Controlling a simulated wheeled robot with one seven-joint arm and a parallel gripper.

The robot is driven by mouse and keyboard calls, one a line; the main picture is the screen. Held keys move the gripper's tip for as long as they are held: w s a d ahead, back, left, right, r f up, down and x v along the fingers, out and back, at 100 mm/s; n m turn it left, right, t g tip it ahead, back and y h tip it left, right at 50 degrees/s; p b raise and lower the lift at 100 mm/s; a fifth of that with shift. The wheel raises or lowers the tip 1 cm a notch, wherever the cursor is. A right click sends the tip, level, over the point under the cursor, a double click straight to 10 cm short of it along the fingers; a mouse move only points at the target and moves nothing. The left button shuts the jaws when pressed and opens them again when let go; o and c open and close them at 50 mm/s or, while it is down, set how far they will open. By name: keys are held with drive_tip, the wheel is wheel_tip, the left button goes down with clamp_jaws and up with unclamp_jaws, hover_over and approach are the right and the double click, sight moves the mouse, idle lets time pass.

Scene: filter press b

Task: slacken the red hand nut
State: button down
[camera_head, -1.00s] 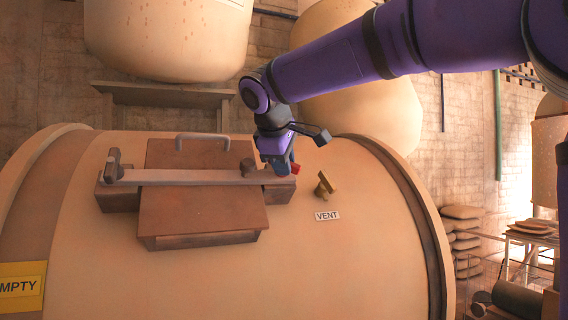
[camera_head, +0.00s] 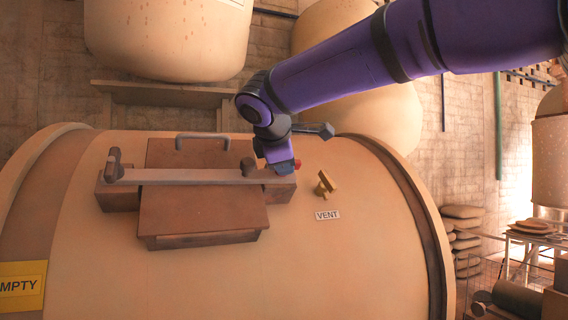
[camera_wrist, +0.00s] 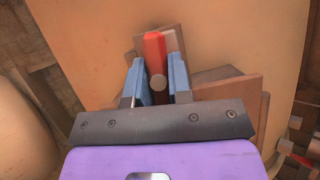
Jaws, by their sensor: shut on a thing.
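The red hand nut (camera_wrist: 155,55) stands between the two blue fingers of my gripper (camera_wrist: 159,78) in the wrist view, and my gripper is shut on it. In the head view only a bit of the red nut (camera_head: 298,164) shows beside my gripper (camera_head: 284,168), at the right end of the clamp bar (camera_head: 200,176). The bar lies across a brown hatch cover (camera_head: 200,210) on the tank. The rest of the nut is hidden by the gripper in the head view.
The tank's (camera_head: 330,270) front surface is clear.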

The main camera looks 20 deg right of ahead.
drive_tip(key=c, duration=1)
unclamp_jaws()
drive_tip(key=shift+c, duration=0.2)
drive_tip(key=shift+r, duration=0.1)
drive_tip(key=v, duration=1)
drive_tip(key=shift+s+a+r, duration=0.15)
drive_tip(key=shift+s+a, duration=0.05)
drive_tip(key=shift+s, duration=0.05)
drive_tip(key=s+d+f+m+g+y, duration=0.1)
drive_tip(key=s+d+f+m+y, duration=0.1)
drive_tip(key=s+d+f+m, duration=0.2)
drive_tip(key=s+d+f+m+g+y, duration=0.1)
drive_tip(key=s+d+f+m, duration=0.3)
drive_tip(key=s+f, duration=0.7)
drive_tip(key=s+d+f+m+g+y, duration=0.1)
drive_tip(key=s+d+f+m+y, duration=0.2)
drive_tip(key=f, duration=0.9)
drive_tip(key=s+d+m, duration=0.1)
drive_tip(key=s+m, duration=0.2)
drive_tip(key=s, duration=0.1)
